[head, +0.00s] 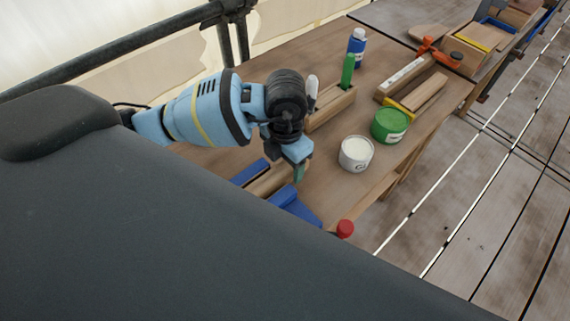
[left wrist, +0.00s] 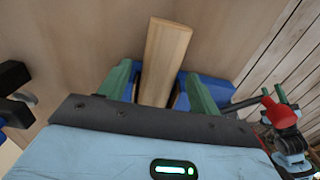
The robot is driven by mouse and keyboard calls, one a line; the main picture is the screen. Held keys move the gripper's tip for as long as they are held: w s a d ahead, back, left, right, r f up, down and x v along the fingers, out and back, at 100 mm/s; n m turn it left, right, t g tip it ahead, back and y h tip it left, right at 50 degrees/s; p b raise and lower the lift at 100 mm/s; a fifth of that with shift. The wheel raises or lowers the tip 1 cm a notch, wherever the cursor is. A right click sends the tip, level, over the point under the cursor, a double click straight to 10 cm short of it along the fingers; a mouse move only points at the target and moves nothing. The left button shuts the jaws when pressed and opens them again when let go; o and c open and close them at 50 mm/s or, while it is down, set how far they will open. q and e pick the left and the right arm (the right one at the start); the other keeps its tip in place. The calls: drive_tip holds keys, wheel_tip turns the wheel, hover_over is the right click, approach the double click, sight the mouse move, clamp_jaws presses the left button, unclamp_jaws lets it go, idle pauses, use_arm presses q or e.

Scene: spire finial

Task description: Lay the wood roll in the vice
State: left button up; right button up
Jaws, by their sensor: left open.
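The blue vice (head: 297,207) is at the near edge of the workbench, partly hidden by my body and left gripper. Its two blue jaws also show in the left wrist view (left wrist: 213,88). The pale wood roll (head: 266,183) lies between the jaws; whether it rests on the bottom is hidden. In the left wrist view the roll (left wrist: 165,55) runs between my green fingertips. My left gripper (left wrist: 158,82) is open, with a finger on each side of the roll and gaps beside it.
A red knob (head: 345,228) on the vice's handle stands out at the bench's front. A white tin (head: 356,153), a green tin (head: 390,125) and a wooden tool rack (head: 330,107) stand farther back on the workbench (head: 325,180). Bare bench lies between vice and tins.

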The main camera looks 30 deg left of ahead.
use_arm(q)
wheel_tip(320, 180, up, 11)
drive_tip(key=shift+f+p, duration=0.15)
drive_tip(key=shift+p, duration=0.2)
